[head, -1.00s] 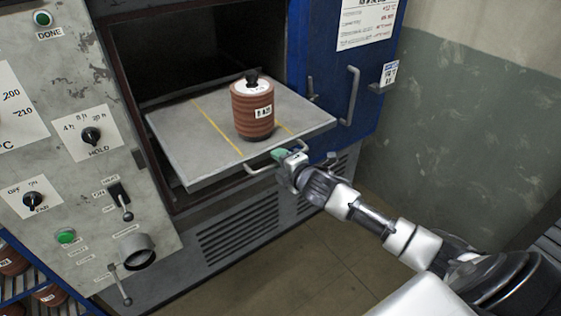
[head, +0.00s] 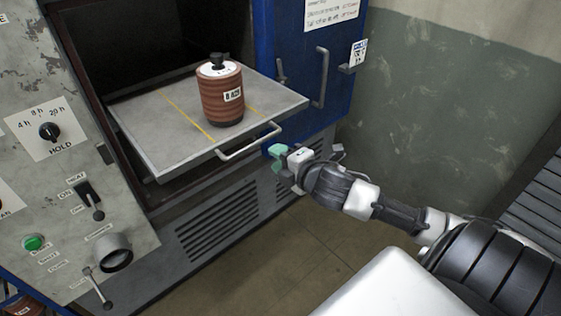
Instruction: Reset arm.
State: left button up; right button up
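My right gripper (head: 277,158) is at the end of the arm that comes in from the lower right. It is just right of the tray handle (head: 248,142) and appears apart from it. Its green-tipped fingers point toward the oven; from this angle I cannot tell how far apart they are. I see nothing held in it. The grey tray (head: 165,140) is pulled out of the oven. A stack of reddish-brown discs (head: 221,100) with a white top, a black knob and a label stands upright on it. My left gripper is not in view.
The oven's blue door frame (head: 300,75) with a vertical handle (head: 320,77) is behind my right gripper. A control panel (head: 60,150) with knobs and a green button is at the left. The floor (head: 310,250) below is clear. A ribbed dark surface (head: 535,210) is at the right.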

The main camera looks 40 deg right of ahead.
jog(key=shift+s+r, duration=0.1)
jog(key=shift+s, duration=0.1)
dwell(0.4)
